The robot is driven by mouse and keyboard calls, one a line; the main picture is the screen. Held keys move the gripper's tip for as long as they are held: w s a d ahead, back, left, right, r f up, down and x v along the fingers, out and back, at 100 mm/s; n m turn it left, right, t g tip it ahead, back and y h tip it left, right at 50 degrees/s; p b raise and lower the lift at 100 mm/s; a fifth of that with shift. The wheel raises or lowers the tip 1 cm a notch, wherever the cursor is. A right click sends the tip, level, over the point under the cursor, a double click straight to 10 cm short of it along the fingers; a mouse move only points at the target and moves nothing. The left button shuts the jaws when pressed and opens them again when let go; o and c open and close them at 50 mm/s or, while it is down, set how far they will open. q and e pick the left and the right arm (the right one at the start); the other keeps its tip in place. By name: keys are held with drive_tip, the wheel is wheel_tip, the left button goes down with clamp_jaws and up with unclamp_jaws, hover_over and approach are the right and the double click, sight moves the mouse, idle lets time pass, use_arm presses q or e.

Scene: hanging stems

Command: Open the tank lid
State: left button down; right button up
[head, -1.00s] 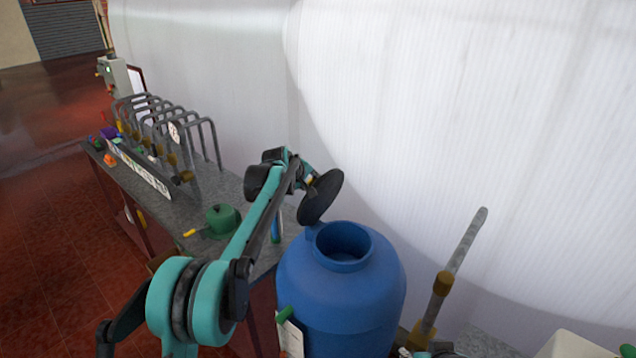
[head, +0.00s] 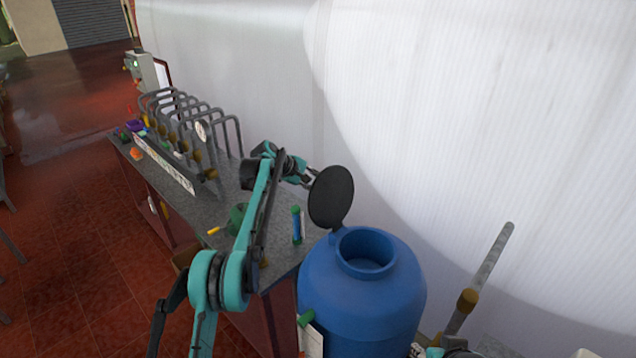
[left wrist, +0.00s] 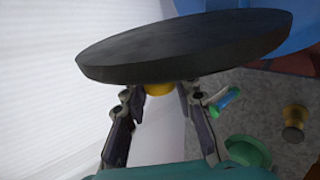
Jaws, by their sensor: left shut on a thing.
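The blue tank (head: 363,300) stands at the end of the grey bench, its round mouth (head: 366,250) uncovered. The dark round tank lid (head: 331,198) stands tilted up, nearly upright, at the mouth's far-left edge. My left gripper (head: 310,177) is at the lid's upper left side, behind it from the head. In the left wrist view the lid (left wrist: 190,45) fills the top, with a yellow knob (left wrist: 159,89) under it. The left gripper (left wrist: 160,95) is shut on this knob; the exact contact is partly hidden by the lid.
The bench (head: 228,180) carries a rack of grey bent pipes (head: 190,120), a green round object (head: 238,218) and a blue-green tube (head: 297,225). A white ribbed wall (head: 450,120) rises close behind. A grey rod (head: 490,255) stands right of the tank.

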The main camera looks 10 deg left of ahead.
use_arm(q)
drive_tip(key=c, duration=1.2)
unclamp_jaws()
drive_tip(key=v, duration=1.2)
drive_tip(key=shift+s+f, duration=0.1)
